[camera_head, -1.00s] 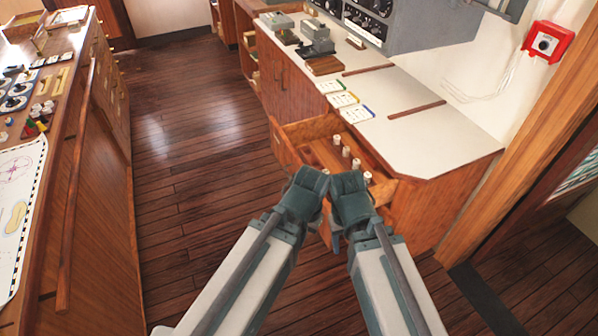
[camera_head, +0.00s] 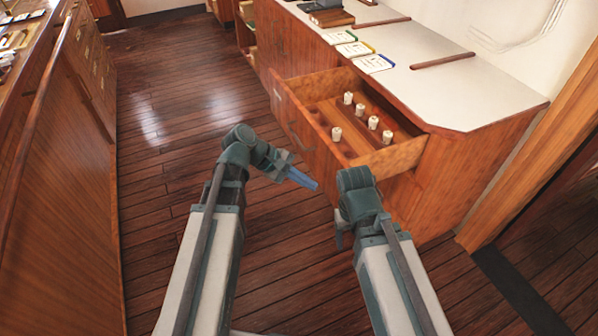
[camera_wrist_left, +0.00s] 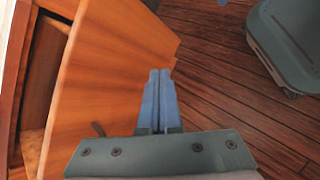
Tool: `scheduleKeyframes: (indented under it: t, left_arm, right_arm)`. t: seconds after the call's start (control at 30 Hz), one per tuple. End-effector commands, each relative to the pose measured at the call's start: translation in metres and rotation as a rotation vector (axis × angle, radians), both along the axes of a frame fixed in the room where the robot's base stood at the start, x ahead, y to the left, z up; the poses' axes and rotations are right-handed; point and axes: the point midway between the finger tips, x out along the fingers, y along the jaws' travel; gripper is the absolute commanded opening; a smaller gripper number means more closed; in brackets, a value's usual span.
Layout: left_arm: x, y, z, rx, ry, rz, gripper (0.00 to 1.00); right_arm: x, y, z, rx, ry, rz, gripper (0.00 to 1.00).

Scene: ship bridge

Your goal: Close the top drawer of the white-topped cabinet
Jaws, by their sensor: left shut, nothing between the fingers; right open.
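The white-topped cabinet (camera_head: 455,88) stands right of centre in the head view. Its top drawer (camera_head: 405,156) is pulled out, with several small white cylinders inside. My left gripper (camera_head: 304,179) is shut and empty, with its blue fingers in front of the drawer front (camera_head: 296,118), towards its near end. In the left wrist view, the shut fingers (camera_wrist_left: 159,90) are beside a wooden panel (camera_wrist_left: 110,75), apparently the drawer front; I cannot tell whether they touch it. My right gripper (camera_head: 340,231) is open, low beside the near end of the drawer and mostly hidden by my right wrist.
A long wooden console (camera_head: 65,150) runs along the left. The wooden floor (camera_head: 180,120) between it and the cabinet is clear. Cards (camera_head: 372,64) and wooden strips lie on the white top. A wooden door frame (camera_head: 535,150) stands at the right.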

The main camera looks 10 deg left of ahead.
Motion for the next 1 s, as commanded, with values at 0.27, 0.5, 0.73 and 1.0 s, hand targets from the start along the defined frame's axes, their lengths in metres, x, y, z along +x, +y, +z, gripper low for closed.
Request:
scheduleKeyframes:
  t: [0.27, 0.5, 0.73, 1.0]
  left_arm:
    - [0.058, 0.072, -0.047, -0.46, 0.196, 0.421, 0.0]
    - [0.08, 0.137, -0.048, -0.786, 0.326, 0.609, 0.0]
    - [0.084, 0.166, -0.042, -0.921, 0.378, 0.659, 0.0]
    - [0.088, 0.162, -0.039, -0.932, 0.384, 0.661, 0.0]
  right_arm:
    - [0.0, 0.0, -0.12, -0.001, -0.001, 0.003, 0.69]
    - [0.001, -0.001, -0.174, -0.002, -0.001, 0.005, 0.69]
    - [0.001, -0.001, -0.19, -0.003, -0.002, 0.005, 0.69]
    - [0.001, -0.001, -0.189, -0.003, -0.002, 0.005, 0.69]
